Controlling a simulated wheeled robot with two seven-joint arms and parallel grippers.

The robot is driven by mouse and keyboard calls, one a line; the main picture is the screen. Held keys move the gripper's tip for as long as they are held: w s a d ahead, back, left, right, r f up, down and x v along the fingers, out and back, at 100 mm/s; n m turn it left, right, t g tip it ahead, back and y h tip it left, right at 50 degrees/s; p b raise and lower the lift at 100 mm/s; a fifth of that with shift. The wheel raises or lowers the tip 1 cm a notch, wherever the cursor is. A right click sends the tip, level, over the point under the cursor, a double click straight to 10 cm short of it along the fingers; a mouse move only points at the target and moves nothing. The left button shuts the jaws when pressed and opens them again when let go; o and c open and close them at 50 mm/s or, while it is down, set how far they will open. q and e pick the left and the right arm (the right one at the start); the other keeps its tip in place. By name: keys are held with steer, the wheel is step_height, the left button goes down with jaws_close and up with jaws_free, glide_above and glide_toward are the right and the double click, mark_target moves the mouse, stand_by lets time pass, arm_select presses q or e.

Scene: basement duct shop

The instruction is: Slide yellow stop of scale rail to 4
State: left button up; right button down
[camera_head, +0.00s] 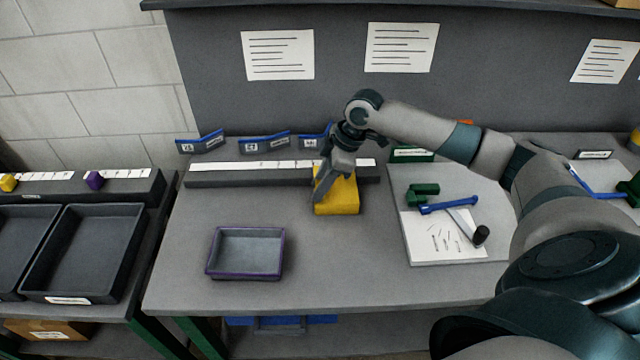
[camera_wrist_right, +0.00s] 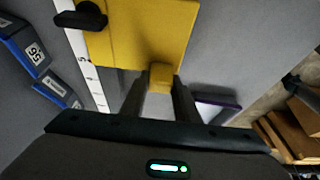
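The yellow stop (camera_head: 340,194) sits across the right part of the dark scale rail (camera_head: 262,177), its body reaching forward over the bench. In the right wrist view the stop (camera_wrist_right: 142,35) is a broad yellow plate with a small yellow knob (camera_wrist_right: 161,77). My right gripper (camera_head: 321,192) reaches down at the left side of the stop. In the wrist view its fingertips (camera_wrist_right: 162,82) lie on both sides of the knob and appear to touch it. The white scale strip (camera_wrist_right: 90,75) has small digits that I cannot read surely. My left gripper is not in view.
A purple-rimmed tray (camera_head: 245,274) stands in front of the rail. Blue number labels (camera_head: 265,142) stand behind it. To the right lie a white sheet (camera_head: 430,246), a blue-and-black tool and green parts. Another bench with dark trays (camera_head: 85,207) is at left.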

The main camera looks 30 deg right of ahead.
steer(key=shift+w+a+r+p, duration=0.1)
steer(key=shift+a+r+p, duration=0.1)
steer(key=shift+p, duration=0.1)
steer(key=w+a+p, duration=0.1)
steer(key=a, duration=0.1)
steer(key=w+a+p, duration=0.1)
steer(key=shift+w+a+p, duration=0.15)
steer(key=shift+a+p, duration=0.15)
steer(key=shift+a, duration=0.1)
steer(key=shift+w+a+f, duration=0.1)
steer(key=shift+w+a, duration=0.05)
steer(key=c, duration=1.4)
jaws_free()
steer(key=shift+o, duration=0.2)
